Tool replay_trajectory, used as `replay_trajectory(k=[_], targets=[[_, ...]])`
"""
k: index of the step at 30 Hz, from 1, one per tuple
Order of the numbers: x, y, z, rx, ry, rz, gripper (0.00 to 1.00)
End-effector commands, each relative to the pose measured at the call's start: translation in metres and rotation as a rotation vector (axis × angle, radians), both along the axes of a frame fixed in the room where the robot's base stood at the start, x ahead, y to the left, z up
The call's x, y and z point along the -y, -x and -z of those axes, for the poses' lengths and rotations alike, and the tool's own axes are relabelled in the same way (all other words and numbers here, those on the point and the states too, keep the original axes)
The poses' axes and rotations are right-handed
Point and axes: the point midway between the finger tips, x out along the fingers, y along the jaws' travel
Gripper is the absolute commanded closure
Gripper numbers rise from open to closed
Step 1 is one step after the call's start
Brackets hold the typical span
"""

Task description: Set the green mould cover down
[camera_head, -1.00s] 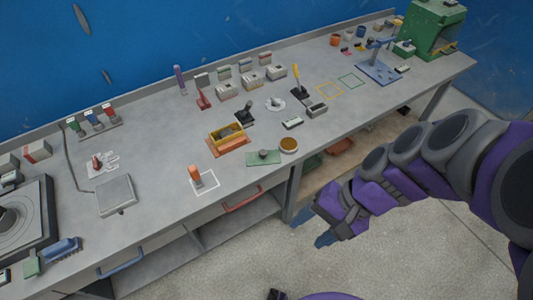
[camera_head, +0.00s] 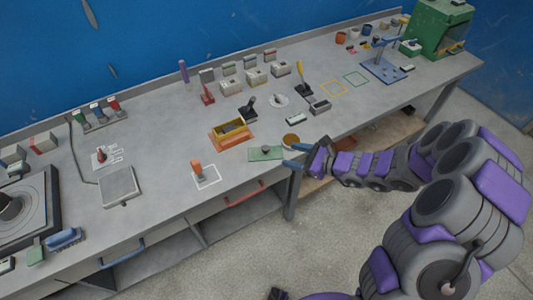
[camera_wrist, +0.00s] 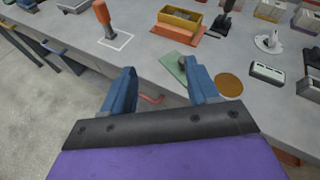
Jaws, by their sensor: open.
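The green mould cover (camera_head: 262,154) is a flat green plate with a small dark knob, lying on the bench near its front edge. In the wrist view the cover (camera_wrist: 172,66) is partly hidden behind my right finger. My gripper (camera_head: 291,155) is open, with blue fingers, just right of the cover at the bench edge. In the wrist view my gripper (camera_wrist: 162,88) has nothing between its fingers. A yellow mould box (camera_head: 231,129) on an orange base (camera_head: 233,141) stands just behind the cover, its top open.
A round brown-topped dish (camera_head: 291,140) sits close to my fingers, right of the cover. An orange-handled tool (camera_head: 197,168) stands in a white outlined square to the left. Yellow (camera_head: 333,89) and green (camera_head: 355,79) outlined squares on the bench are empty.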

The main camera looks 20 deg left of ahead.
Motion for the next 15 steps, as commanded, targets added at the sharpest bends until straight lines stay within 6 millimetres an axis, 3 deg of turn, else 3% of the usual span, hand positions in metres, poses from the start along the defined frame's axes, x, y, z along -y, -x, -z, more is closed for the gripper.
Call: replay_trajectory(k=[3,6,11,15], targets=[[0.01,-0.017,0.036,-0.093,-0.008,0.109,0.41],[0.016,-0.025,0.053,-0.138,-0.009,0.168,0.41],[0.017,-0.031,0.067,-0.167,-0.006,0.203,0.41],[-0.001,-0.038,0.076,-0.165,-0.005,0.203,0.41]])
